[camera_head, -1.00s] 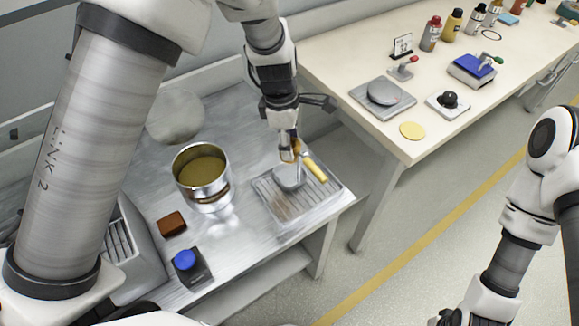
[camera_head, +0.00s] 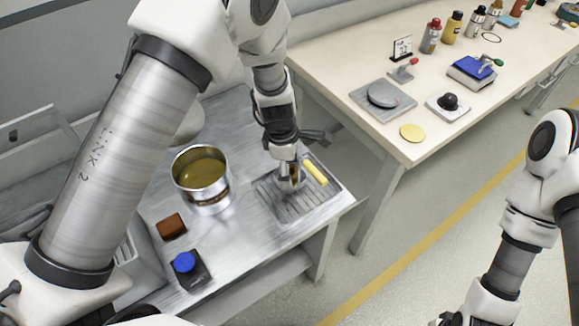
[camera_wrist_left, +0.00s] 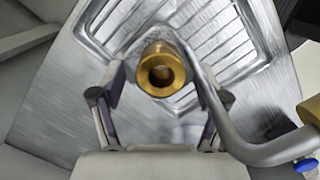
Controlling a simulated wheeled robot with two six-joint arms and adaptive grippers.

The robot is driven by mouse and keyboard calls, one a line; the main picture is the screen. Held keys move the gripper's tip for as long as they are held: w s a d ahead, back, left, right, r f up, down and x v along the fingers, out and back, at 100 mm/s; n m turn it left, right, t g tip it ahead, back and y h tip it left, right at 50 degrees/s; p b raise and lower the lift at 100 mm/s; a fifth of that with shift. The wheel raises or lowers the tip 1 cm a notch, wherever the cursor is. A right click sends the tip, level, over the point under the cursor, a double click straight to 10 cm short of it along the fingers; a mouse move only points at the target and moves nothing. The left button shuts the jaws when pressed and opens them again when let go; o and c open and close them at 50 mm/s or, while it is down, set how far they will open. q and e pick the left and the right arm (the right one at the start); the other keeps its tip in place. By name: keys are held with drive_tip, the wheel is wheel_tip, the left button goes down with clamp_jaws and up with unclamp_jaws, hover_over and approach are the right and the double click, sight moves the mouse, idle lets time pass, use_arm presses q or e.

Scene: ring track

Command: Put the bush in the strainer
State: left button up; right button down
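The brass bush (camera_wrist_left: 161,70) is a short hollow cylinder in the left wrist view, its bore facing the camera. The strainer's yellow handle (camera_head: 315,172) lies over the ribbed tray; its bent metal rod (camera_wrist_left: 230,140) shows in the left wrist view. My left gripper (camera_head: 291,178) is low over the tray. Its fingers (camera_wrist_left: 158,80) stand apart on both sides of the bush, with small gaps showing. The bush is at the strainer's bowl, which is mostly hidden; whether it rests on the bottom I cannot tell. My right gripper (camera_head: 447,318) is cut off at the bottom edge.
A metal pot (camera_head: 203,180) of olive liquid stands left of the ribbed tray (camera_head: 318,200). A brown block (camera_head: 171,226) and a blue-button box (camera_head: 188,268) are nearer. A cream table (camera_head: 350,60) with instruments and bottles stands behind to the right.

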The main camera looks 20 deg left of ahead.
use_arm(q)
wheel_tip(320, 180, up, 12)
drive_tip(key=a, duration=0.1)
drive_tip(key=shift+a, duration=0.2)
drive_tip(key=shift+s+r, duration=0.1)
drive_tip(key=shift+r, duration=0.1)
idle(1.1)
